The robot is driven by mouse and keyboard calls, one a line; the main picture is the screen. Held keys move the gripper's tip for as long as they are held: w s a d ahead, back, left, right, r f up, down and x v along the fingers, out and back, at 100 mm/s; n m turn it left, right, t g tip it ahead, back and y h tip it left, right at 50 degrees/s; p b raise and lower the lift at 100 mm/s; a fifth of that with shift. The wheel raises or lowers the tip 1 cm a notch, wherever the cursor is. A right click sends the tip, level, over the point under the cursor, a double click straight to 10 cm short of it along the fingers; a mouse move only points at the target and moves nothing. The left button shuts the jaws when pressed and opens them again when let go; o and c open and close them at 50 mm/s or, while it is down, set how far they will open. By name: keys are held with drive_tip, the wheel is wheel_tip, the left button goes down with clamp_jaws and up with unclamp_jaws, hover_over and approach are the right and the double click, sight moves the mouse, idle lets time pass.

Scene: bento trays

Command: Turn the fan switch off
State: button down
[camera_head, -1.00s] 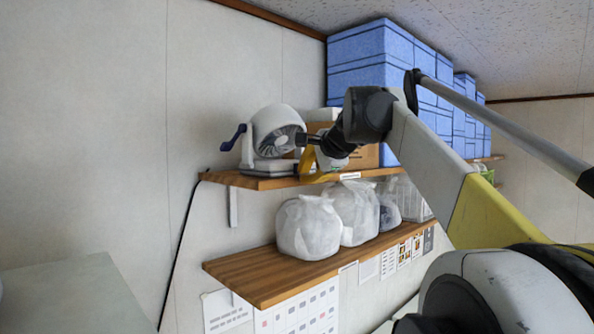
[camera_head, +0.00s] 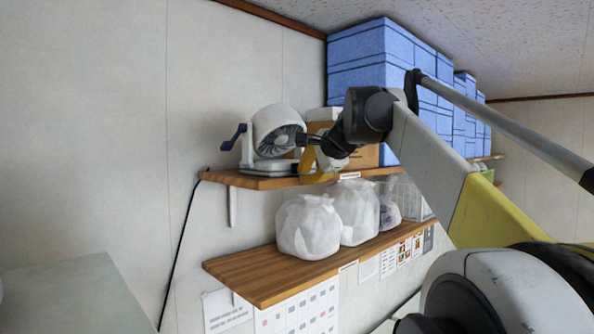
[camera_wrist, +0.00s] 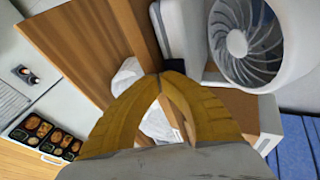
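The white fan (camera_head: 277,127) stands on the upper wooden shelf, with a grey grille and a dark blue knob at its left. In the wrist view the fan head (camera_wrist: 250,45) fills the upper right, and its pale base (camera_wrist: 178,35) stands on the shelf. My gripper (camera_head: 306,178) is just right of the fan base, pointing down towards the shelf.
The upper shelf (camera_head: 250,182) carries a cardboard box and blue crates (camera_head: 365,65) close behind my arm. White bags (camera_head: 308,228) sit on the lower shelf (camera_head: 262,275). Bento trays (camera_wrist: 40,135) show far below in the wrist view. Open air lies left of the fan.

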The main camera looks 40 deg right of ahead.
drive_tip(key=shift+s+d, duration=0.1)
drive_tip(key=shift+s, duration=0.45)
drive_tip(key=shift+s+d, duration=0.2)
drive_tip(key=shift+s, duration=0.6)
drive_tip(key=shift+s+d, duration=0.15)
drive_tip(key=shift+s, duration=0.7)
drive_tip(key=shift+s+d, duration=0.2)
drive_tip(key=shift+s, duration=0.6)
